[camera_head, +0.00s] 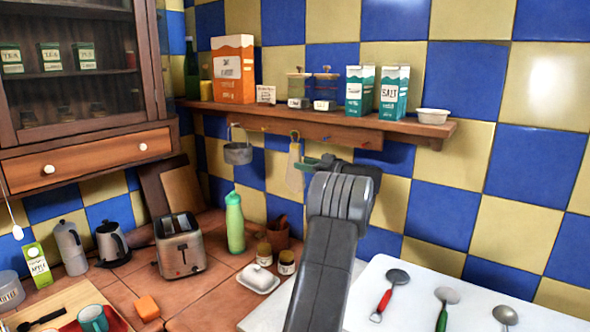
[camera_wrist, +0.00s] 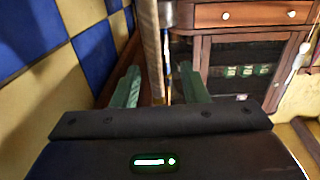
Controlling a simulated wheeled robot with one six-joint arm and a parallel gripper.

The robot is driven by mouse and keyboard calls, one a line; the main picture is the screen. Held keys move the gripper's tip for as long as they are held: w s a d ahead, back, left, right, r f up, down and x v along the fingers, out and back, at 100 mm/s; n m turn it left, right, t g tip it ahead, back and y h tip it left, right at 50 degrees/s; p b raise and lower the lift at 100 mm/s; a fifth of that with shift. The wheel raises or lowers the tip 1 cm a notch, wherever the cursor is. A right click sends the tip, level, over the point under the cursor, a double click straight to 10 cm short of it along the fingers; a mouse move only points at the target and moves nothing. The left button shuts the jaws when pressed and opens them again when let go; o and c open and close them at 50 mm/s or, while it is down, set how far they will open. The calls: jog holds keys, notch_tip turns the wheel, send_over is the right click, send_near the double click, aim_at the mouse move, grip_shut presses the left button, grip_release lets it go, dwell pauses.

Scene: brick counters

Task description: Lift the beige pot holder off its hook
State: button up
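The beige pot holder (camera_head: 294,168) hangs from the hook rail under the wall shelf, by a loop at its top. My gripper (camera_head: 306,163) is at its right edge in the head view, with the arm reaching up from below. In the wrist view the gripper (camera_wrist: 158,88) has its two green fingers spread apart. The pot holder (camera_wrist: 151,45) shows there edge-on as a narrow beige strip between them, with a gap to the right finger. The hook is too small to make out clearly.
A metal pot (camera_head: 238,153) hangs left of the pot holder. The shelf (camera_head: 330,124) above carries boxes, jars and a white bowl (camera_head: 433,116). A green bottle (camera_head: 235,222), a toaster (camera_head: 180,245) and jars stand on the counter below. The tiled wall is close behind.

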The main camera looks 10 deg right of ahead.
aim_at(289, 159)
jog(key=shift+w+d+p+x, duration=0.1)
jog(key=shift+p+x, duration=0.4)
jog(key=shift+x, duration=1.25)
jog(key=shift+w+d+p+x, duration=0.15)
jog(key=shift+p+x, duration=0.3)
jog(key=shift+x, duration=1.3)
grip_shut()
